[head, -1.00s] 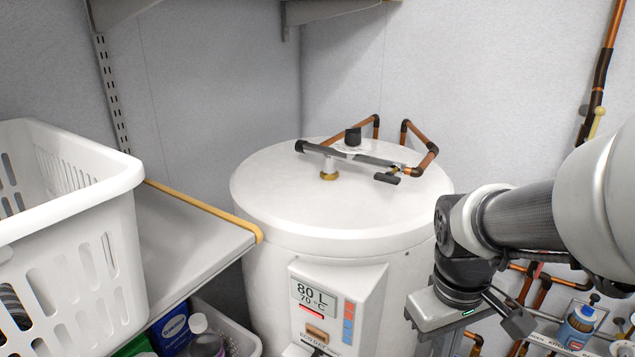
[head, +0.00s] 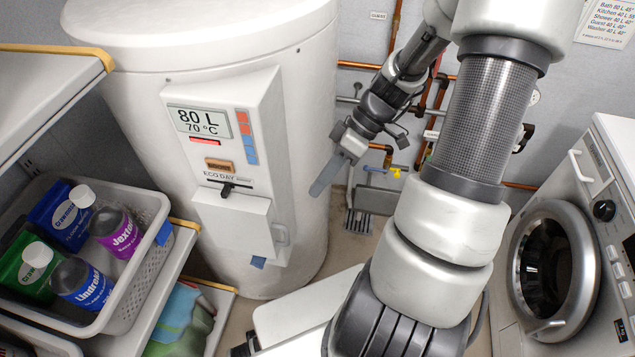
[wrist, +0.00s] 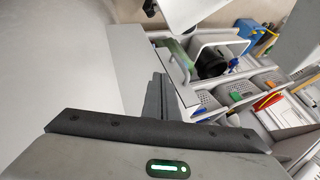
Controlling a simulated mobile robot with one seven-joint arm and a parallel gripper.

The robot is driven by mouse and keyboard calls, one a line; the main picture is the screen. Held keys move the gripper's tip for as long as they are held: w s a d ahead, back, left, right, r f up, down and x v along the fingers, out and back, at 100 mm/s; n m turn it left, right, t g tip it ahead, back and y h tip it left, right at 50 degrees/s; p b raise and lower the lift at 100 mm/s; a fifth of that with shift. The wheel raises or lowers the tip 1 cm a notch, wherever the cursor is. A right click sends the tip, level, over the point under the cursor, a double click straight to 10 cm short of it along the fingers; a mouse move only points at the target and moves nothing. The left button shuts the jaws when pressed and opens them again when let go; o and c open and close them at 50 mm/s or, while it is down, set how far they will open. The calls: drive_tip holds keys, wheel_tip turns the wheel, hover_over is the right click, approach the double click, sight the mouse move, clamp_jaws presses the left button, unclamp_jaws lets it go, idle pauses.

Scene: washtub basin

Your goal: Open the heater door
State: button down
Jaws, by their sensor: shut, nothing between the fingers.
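The white water heater (head: 310,110) stands left of centre in the head view, with a display panel (head: 203,122) on its front. Below the panel is a white, box-like heater door (head: 232,222), which looks shut. A small pale handle (head: 280,236) is at its right edge. My gripper (head: 318,188) is to the right of the heater front, above handle height and apart from the door. Its fingers are shut and empty. The wrist view shows the fingers (wrist: 156,98) beside pale surfaces and a white U-shaped bar (wrist: 200,50); I cannot tell if this is the door handle.
A shelf basket (head: 140,270) with bottles and boxes stands left of the heater. A washing machine (head: 615,200) with a round door is at the right. Pipes (head: 440,80) run along the back wall. Some floor shows between heater and washer.

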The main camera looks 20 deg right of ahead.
drive_tip(key=s+a+f+b, duration=0.1)
drive_tip(key=s+a+f, duration=0.2)
drive_tip(key=a+f, duration=0.2)
drive_tip(key=shift+a+f, duration=0.3)
drive_tip(key=shift+a, duration=0.7)
drive_tip(key=shift+s+a+b, duration=0.1)
drive_tip(key=shift+b, duration=0.2)
